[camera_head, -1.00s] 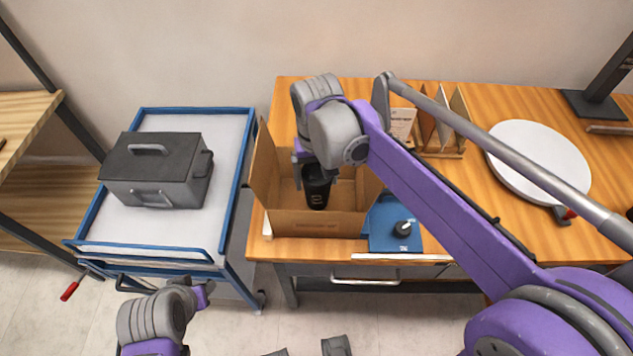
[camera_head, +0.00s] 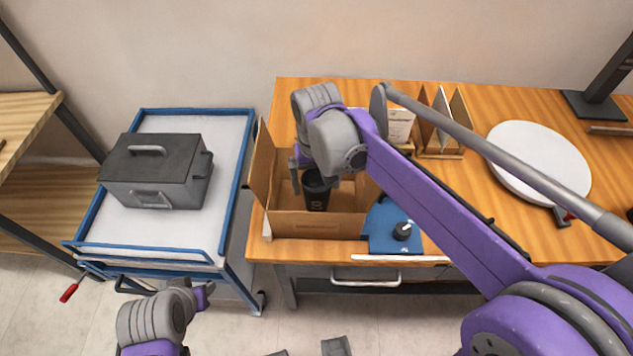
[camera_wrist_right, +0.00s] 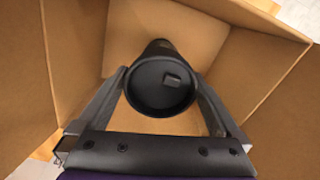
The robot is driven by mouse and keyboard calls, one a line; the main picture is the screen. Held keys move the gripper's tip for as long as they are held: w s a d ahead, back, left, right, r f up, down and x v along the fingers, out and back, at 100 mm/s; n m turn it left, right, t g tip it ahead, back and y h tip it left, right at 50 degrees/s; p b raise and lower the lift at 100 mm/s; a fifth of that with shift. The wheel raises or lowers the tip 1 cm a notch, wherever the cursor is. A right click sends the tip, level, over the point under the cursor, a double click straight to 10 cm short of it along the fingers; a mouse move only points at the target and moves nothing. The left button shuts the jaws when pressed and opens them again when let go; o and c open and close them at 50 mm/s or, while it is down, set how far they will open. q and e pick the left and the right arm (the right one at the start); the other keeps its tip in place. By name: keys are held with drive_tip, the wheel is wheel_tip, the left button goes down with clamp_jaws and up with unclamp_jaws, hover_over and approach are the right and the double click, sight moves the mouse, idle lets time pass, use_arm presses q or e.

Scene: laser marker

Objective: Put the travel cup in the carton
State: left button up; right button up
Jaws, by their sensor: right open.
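The black travel cup (camera_head: 316,192) stands inside the open cardboard carton (camera_head: 300,224), which is on the wooden table. In the right wrist view the cup's dark lid (camera_wrist_right: 160,88) faces the camera, with the carton's walls (camera_wrist_right: 75,45) around it. My right gripper (camera_head: 314,182) is over the carton, its fingers open on either side of the cup; it also shows in the right wrist view (camera_wrist_right: 163,100). I cannot tell whether a finger touches the cup. My left gripper (camera_head: 205,294) is low at the front left, and its fingers are too unclear to judge.
Wooden dividers (camera_head: 440,120) and a round white plate (camera_head: 540,155) are farther right. A blue-framed cart (camera_head: 230,170) with a dark metal box (camera_head: 155,170) stands left of the table.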

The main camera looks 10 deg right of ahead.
wheel_tip(320, 180, up, 12)
drive_tip(key=shift+f+p, duration=0.2)
drive_tip(key=shift+p, duration=0.25)
idle(1.0)
